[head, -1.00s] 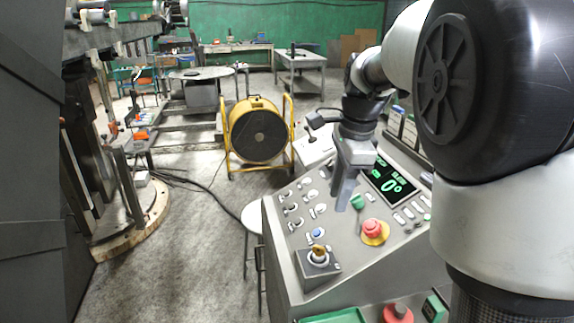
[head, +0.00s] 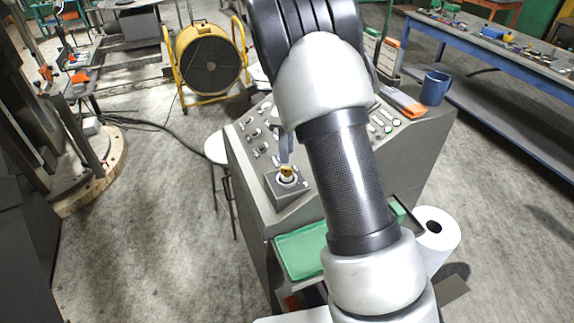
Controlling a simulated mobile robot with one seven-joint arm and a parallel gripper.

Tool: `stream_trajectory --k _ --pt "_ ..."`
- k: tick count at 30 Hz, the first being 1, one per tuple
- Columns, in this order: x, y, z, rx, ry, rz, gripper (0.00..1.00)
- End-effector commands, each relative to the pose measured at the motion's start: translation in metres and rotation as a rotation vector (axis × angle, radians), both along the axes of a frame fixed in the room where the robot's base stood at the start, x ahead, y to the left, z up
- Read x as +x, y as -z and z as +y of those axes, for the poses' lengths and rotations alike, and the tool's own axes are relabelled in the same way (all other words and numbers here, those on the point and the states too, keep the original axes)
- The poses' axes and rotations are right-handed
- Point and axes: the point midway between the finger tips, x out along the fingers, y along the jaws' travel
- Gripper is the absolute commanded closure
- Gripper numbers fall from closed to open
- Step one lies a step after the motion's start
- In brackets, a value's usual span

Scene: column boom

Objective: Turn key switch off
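The key switch (head: 287,172) is a brass-coloured key in a round collar on a small grey box, at the near left corner of the control console (head: 252,186) in the head view. My arm covers the middle of the console, including the screen and the red stop button. Only a grey finger of my gripper (head: 285,148) shows, just above and behind the key. The other finger is hidden, so I cannot tell whether the gripper is open or touches the key.
A yellow fan (head: 208,60) stands behind the console. A blue mug (head: 434,88) sits at the console's right end. A green tray (head: 302,250) and a paper roll (head: 436,232) are at the near side. Cables (head: 150,122) lie on the floor at left.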

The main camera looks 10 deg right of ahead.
Motion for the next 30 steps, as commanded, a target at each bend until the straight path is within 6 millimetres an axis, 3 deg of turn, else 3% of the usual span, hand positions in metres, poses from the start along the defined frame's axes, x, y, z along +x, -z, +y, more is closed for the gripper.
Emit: stream_trajectory --k 3,9,22,23,27,30 --pt "-0.001 0.025 -0.001 -0.002 0.001 0.003 0.72" --pt "0.000 0.054 0.000 0.000 0.000 0.001 0.72" --pt "0.000 0.066 0.000 0.000 -0.001 -0.001 0.72" --pt "0.000 0.066 0.000 0.000 -0.001 -0.001 0.74" --pt "0.000 0.065 0.000 0.000 -0.001 -0.001 0.97" --pt "0.000 0.065 0.000 0.000 -0.001 -0.001 1.00"
